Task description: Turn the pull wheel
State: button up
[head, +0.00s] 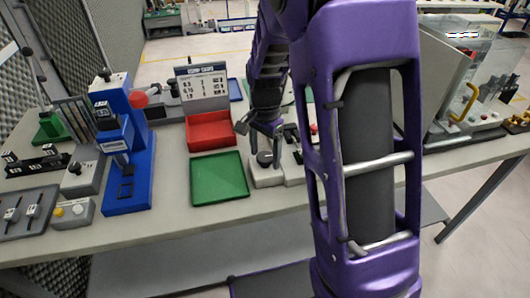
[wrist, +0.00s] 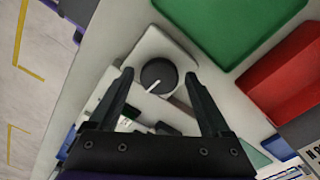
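A dark round knob with a white pointer line (wrist: 159,75) sits on a white box (wrist: 150,45) and looks like the wheel. In the head view the knob (head: 265,159) is on the white box (head: 266,177) right of the green tray. My gripper (wrist: 159,78) is open, with its two fingertips on either side of the knob in the wrist view. There is a visible gap to each finger, and I cannot tell the height between them. In the head view my gripper (head: 261,143) is over the white box, partly hidden by my arm.
A green tray (head: 220,178) and a red bin (head: 211,131) are left of the box. A blue press (head: 129,170) with a red ball handle (head: 138,99) stands farther left. A clear-walled machine (head: 475,75) is at the right. The bench front (head: 190,228) is bare.

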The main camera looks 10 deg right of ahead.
aim_at(265, 156)
dwell(0.3)
notch_tip(265, 156, up, 17)
jog(key=p, duration=0.2)
jog(key=shift+r, duration=0.2)
